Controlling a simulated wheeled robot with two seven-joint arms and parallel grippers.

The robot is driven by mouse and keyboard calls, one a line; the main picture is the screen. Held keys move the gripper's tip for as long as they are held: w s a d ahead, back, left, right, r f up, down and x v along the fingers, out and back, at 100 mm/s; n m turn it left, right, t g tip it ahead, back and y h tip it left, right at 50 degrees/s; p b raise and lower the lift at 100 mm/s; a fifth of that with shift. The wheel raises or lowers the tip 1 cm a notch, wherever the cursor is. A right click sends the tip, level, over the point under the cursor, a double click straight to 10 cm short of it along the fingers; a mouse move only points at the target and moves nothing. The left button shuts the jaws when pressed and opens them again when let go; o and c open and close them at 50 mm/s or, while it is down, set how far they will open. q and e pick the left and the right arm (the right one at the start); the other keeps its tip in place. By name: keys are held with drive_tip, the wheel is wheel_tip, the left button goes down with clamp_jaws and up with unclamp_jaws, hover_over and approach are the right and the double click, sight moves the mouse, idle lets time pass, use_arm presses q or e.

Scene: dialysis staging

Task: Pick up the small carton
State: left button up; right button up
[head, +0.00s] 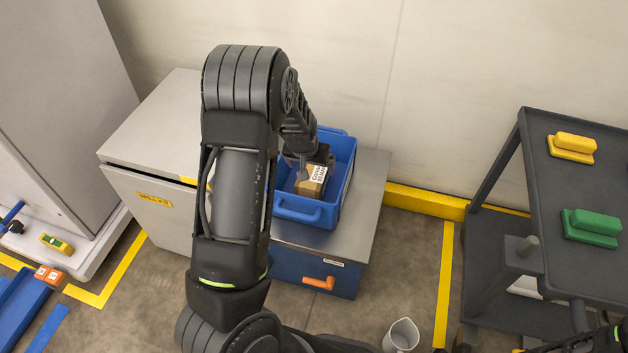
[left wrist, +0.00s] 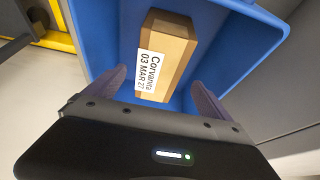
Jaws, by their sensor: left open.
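The small carton (head: 312,181) is a brown box with a white printed label, lying inside a blue bin (head: 300,215). In the left wrist view the carton (left wrist: 170,50) lies beyond my open fingers, its label reading roughly "Corvanita 03 MAR 27". My left gripper (head: 305,168) reaches into the bin from above and partly hides the carton in the head view. In the left wrist view its two fingers (left wrist: 157,88) are spread, one on each side of the carton's near end. My right gripper is not clearly seen.
The blue bin stands on a grey-topped cabinet (head: 362,190) with an orange handle (head: 319,283), against the wall. A dark cart (head: 560,205) with yellow and green blocks stands at right. A pale jug (head: 401,335) is at the bottom.

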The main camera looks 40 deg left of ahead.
sight(313, 171)
use_arm(q)
drive_tip(key=shift+w+f, duration=0.1)
drive_tip(key=shift+f, duration=0.15)
drive_tip(key=b+x, duration=0.2)
drive_tip(key=x, duration=0.2)
drive_tip(key=shift+f, duration=0.1)
drive_tip(key=shift+w+f, duration=0.25)
drive_tip(key=shift+f, duration=0.15)
drive_tip(key=shift+f+b, duration=0.2)
drive_tip(key=shift+b, duration=0.1)
idle(0.6)
drive_tip(key=shift+c, duration=0.2)
drive_tip(key=c, duration=1.8)
